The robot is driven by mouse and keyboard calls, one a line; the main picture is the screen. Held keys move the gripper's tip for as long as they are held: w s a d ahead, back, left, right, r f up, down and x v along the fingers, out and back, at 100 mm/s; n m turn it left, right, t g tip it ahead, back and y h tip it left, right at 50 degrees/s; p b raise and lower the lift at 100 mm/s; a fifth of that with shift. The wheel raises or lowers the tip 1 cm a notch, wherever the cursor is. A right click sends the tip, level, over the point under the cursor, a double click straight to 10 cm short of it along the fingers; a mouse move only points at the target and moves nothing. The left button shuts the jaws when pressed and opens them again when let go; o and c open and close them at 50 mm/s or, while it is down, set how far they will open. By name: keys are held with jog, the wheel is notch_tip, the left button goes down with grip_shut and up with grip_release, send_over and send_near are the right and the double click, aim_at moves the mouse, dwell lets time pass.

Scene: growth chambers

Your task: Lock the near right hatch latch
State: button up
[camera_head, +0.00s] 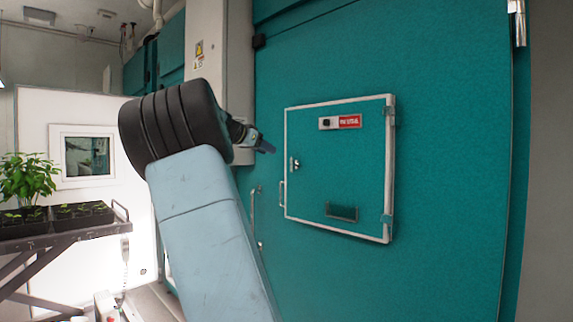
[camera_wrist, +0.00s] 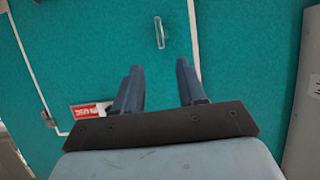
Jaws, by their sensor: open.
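The hatch (camera_head: 335,207) is a teal panel with a white frame, set in a large teal door, and looks closed. Its small metal latch (camera_head: 294,164) sits inside the frame's left edge. It is too small to tell whether it is locked. My gripper (camera_head: 268,148) is left of the hatch's upper part, apart from the latch in the picture. In the wrist view, the two blue fingers (camera_wrist: 158,72) are spread with nothing between them. A pale upright bar (camera_wrist: 158,32) lies beyond their tips on the teal surface; I cannot tell if it is the latch.
A red-and-white label (camera_head: 349,121) is on the hatch, also in the wrist view (camera_wrist: 88,110). A dark pocket (camera_head: 342,212) is low on it. Hinges (camera_head: 387,219) are on its right edge. A cart (camera_head: 60,238) with potted plants (camera_head: 28,178) stands far left.

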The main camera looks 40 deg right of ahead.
aim_at(291, 163)
jog(key=x, duration=1.3)
jog(key=shift+d+f, duration=0.2)
jog(key=shift+d, duration=0.05)
